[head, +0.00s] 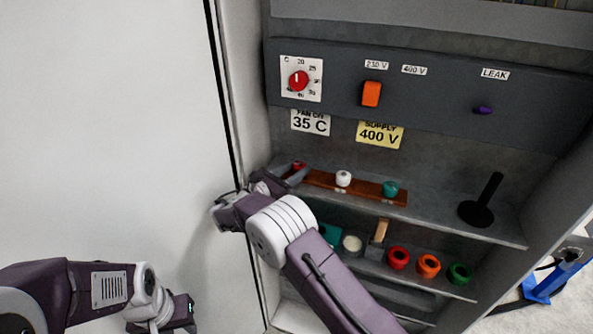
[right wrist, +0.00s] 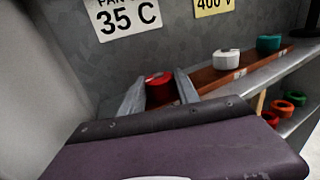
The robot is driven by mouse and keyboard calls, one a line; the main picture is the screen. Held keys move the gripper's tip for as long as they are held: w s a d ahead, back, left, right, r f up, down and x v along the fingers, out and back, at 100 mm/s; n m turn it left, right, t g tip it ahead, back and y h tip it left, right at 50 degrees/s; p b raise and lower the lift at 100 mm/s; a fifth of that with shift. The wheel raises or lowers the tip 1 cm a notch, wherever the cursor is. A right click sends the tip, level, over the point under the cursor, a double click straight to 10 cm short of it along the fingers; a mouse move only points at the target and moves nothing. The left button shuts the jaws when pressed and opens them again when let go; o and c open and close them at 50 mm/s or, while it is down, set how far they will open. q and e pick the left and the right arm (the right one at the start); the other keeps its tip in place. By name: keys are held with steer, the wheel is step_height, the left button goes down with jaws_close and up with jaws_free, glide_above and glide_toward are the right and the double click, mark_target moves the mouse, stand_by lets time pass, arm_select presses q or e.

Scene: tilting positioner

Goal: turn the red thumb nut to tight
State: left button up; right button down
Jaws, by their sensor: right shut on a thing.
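The red thumb nut (head: 299,166) is at the left end of a brown bar on the upper shelf; it also shows in the right wrist view (right wrist: 160,86). My right gripper (head: 290,174) is shut on it, with one finger on each side in the right wrist view (right wrist: 160,94). The brown bar (head: 366,190) also carries a white nut (head: 343,178) and a teal nut (head: 390,188). The red nut's lower part and any tight mark are hidden. My left gripper (head: 178,312) is low at the left, far from the nut; its fingers cannot be made out.
A dark panel above has a red dial (head: 298,80), an orange switch (head: 371,94) and a purple knob (head: 483,110). A black handle (head: 482,205) stands on the shelf's right. Red (head: 398,257), orange (head: 428,265) and green (head: 459,273) rings sit below. A white panel closes the left.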

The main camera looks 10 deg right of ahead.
steer(key=shift+r, duration=0.1)
steer(key=c, duration=0.9)
jaws_free()
steer(key=b+v, duration=0.2)
steer(key=v, duration=0.7)
